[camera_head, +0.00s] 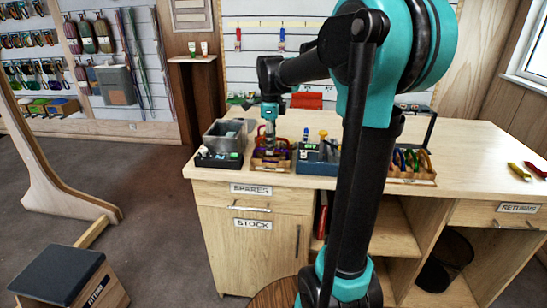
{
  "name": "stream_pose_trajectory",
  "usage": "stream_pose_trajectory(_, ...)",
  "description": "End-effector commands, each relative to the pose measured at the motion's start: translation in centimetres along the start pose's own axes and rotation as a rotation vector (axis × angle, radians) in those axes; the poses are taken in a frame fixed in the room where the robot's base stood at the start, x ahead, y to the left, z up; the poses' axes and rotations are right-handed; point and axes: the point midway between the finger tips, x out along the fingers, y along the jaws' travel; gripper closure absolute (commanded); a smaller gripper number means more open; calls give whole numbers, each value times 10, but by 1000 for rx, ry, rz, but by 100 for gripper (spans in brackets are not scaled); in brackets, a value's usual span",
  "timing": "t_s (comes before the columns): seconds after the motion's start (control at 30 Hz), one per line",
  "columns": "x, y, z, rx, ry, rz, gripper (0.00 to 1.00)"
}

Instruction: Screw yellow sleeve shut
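My gripper (270,142) points down over a small wooden tray (270,167) on the counter. The tray holds several carabiners (262,154), with red, orange and purple colours showing. The fingers are among or just above them; I cannot tell whether they touch one. The fingers are too small to tell whether they are open or shut. No yellow sleeve can be made out on a carabiner at this size. A small yellow knob-like thing (323,134) shows on the blue-grey device right of the tray; I cannot tell what it is.
A grey bin (226,130) and a black tray (218,160) stand left of the wooden tray. A blue-grey device (318,158) and another carabiner rack (411,178) stand to the right. The counter's right part (475,160) is mostly clear.

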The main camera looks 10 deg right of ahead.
Motion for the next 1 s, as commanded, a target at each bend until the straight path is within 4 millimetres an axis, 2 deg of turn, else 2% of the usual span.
stream_pose_trajectory(1.0, 0, 14, 0, 0, 0, 0, 62)
